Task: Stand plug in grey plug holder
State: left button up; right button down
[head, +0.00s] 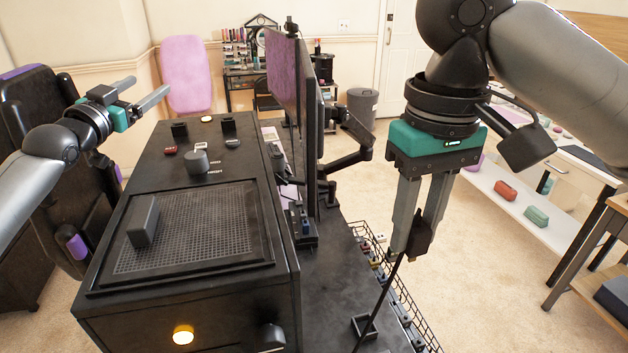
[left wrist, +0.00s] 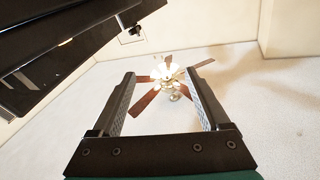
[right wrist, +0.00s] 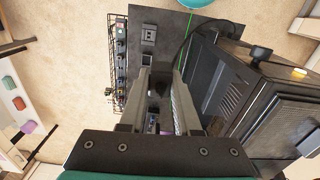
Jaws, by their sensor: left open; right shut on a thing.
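My right gripper (head: 411,246) is shut on the black plug (head: 421,236), with a dark cable (head: 377,304) hanging from it toward the desk. The plug is held in the air above the desk's right edge. A small square dark grey holder (head: 364,326) stands on the desk, below and left of the plug; I take it to be the plug holder. In the right wrist view a square grey fixture (right wrist: 149,34) lies beyond the fingertips, and the plug is hard to make out. My left gripper (head: 151,87) is open and empty at the far left, with its fingers also showing in the left wrist view (left wrist: 168,74).
A large black box with a mesh top (head: 190,225) fills the desk's left part. Monitors (head: 290,95) stand behind it. A wire basket (head: 400,300) with small items runs along the desk's right edge. A white shelf unit (head: 535,217) stands at right, with open floor between.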

pick_arm(q)
jog(key=s+d+r+m+g+h, duration=0.2)
jog(key=s+d+h, duration=0.1)
jog(key=d, duration=0.5)
jog(key=s+d+r+m+g+h, duration=0.1)
jog(key=s+d+r+g+h, duration=0.15)
jog(key=d, duration=0.45)
jog(key=s+d+r+m+g+h, duration=0.1)
jog(key=s+d+r+m+h, duration=0.15)
jog(key=d, duration=0.55)
jog(key=m+g, duration=0.5)
jog(key=g, duration=0.5)
send_near(412, 241)
jog(key=w+d+f+h, duration=0.1)
jog(key=w+d+f, duration=0.3)
jog(key=d+f, duration=0.1)
jog(key=shift+w+d+f, duration=0.25)
jog(key=shift+d, duration=0.5)
